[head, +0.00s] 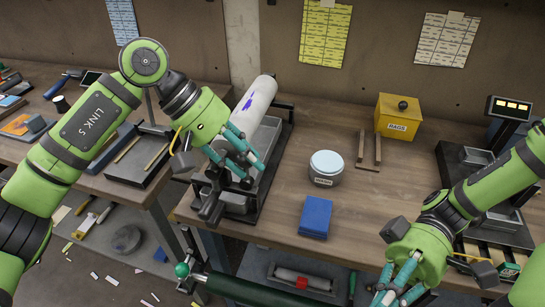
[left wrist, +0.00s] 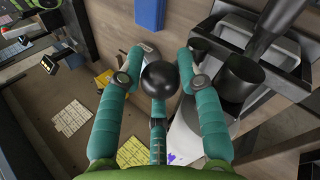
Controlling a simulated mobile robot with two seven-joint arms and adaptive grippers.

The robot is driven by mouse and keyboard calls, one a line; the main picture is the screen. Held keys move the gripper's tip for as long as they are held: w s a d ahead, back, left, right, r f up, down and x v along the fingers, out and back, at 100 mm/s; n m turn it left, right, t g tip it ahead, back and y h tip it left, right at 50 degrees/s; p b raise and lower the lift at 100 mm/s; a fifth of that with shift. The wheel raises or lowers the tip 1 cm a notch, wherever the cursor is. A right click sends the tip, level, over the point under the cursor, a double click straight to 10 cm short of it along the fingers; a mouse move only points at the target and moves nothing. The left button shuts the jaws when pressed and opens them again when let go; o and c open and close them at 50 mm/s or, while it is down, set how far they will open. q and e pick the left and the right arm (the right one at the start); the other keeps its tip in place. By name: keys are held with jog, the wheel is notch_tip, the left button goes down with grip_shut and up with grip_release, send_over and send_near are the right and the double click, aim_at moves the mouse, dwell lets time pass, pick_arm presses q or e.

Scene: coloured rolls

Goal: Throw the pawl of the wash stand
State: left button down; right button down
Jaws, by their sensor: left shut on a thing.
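The wash stand (head: 284,140) is a black frame at the left end of the wooden bench. It holds a tilted white roll (head: 255,103) with a purple mark above a grey tray. My left gripper (head: 243,158) is over the stand's near left side, its teal fingers beside the roll. In the left wrist view, the fingers (left wrist: 160,72) close around a black ball knob (left wrist: 160,80), which I take for the pawl's handle. The fingers hide most of the pawl in the head view. My right gripper (head: 398,285) hangs at the bench's front edge, partly cut off; its fingertips are unclear.
A white round tub (head: 327,167), a blue block (head: 316,216), a yellow rags box (head: 398,117) and a small wooden rack (head: 369,152) stand right of the wash stand. A black scale-like device (head: 507,110) is at the far right. Bench between them is clear.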

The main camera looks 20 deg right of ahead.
pick_arm(q)
jog(key=shift+s+f, duration=0.1)
jog(key=shift+f, duration=0.15)
pick_arm(e)
jog(key=w+d+r+n+y, duration=0.2)
jog(key=w+r+n, duration=0.6)
jog(key=w+n, duration=0.3)
jog(key=w+d+f+t, duration=0.25)
jog(key=w+t, duration=0.35)
jog(key=t, duration=0.5)
jog(key=w+a+f+m+t+h, duration=0.1)
jog(key=w+a+t, duration=0.3)
jog(key=w+a, duration=0.5)
jog(key=shift+w+a+f+m+t, duration=0.3)
jog(key=shift+w+a+f, duration=0.15)
jog(key=shift+a, duration=0.45)
